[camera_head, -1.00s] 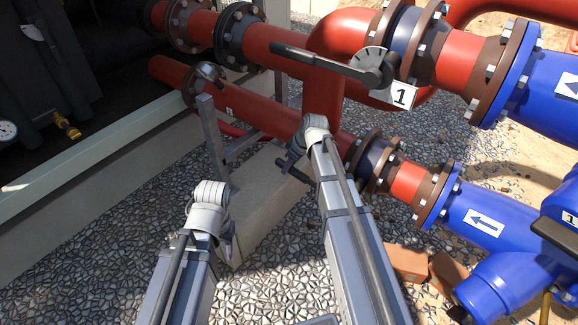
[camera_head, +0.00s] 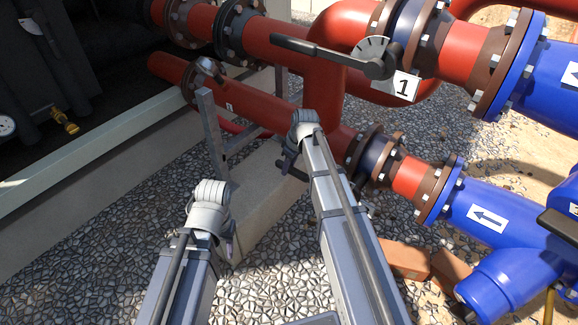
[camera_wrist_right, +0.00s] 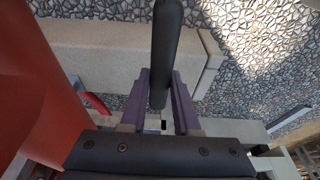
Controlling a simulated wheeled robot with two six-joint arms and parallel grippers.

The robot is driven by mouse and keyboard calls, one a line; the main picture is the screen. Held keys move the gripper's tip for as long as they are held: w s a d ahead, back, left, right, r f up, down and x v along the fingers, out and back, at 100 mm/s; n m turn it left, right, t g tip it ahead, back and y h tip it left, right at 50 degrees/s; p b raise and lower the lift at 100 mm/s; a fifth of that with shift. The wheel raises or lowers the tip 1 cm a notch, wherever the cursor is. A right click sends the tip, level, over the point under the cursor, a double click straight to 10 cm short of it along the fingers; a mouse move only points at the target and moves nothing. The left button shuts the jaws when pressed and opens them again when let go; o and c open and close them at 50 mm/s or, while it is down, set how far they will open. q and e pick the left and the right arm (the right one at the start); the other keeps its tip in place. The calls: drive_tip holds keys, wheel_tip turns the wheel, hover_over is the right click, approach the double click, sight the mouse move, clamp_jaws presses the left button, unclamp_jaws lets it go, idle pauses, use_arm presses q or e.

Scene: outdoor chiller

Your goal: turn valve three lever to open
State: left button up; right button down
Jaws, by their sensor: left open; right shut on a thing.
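In the right wrist view, my right gripper (camera_wrist_right: 161,88) has its two purple fingers closed around a black lever (camera_wrist_right: 167,35). The lever extends away from between the fingers, over a concrete plinth. No number shows on this lever, so I cannot read which valve it belongs to. In the head view my right gripper (camera_head: 290,163) is beside the lower red pipe, partly hidden by its wrist. My left gripper (camera_head: 232,249) is low on the left, mostly hidden behind its wrist, open and away from the lever.
Another valve has a black lever (camera_head: 322,52) and a label reading 1 (camera_head: 405,86). A lower red pipe (camera_head: 255,108) and a grey metal support (camera_head: 213,135) stand close to my right gripper. Blue pipes (camera_head: 490,217) are at the right. Gravel (camera_head: 100,250) lies open at the left.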

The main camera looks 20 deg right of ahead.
drive_tip(key=c, duration=0.6)
unclamp_jaws()
drive_tip(key=shift+f, duration=0.1)
drive_tip(key=shift+c, duration=0.2)
drive_tip(key=p+v, duration=0.7)
drive_tip(key=v, duration=0.1)
drive_tip(key=shift+w+p, duration=0.1)
drive_tip(key=shift+p, duration=0.25)
drive_tip(key=shift+f, duration=0.1)
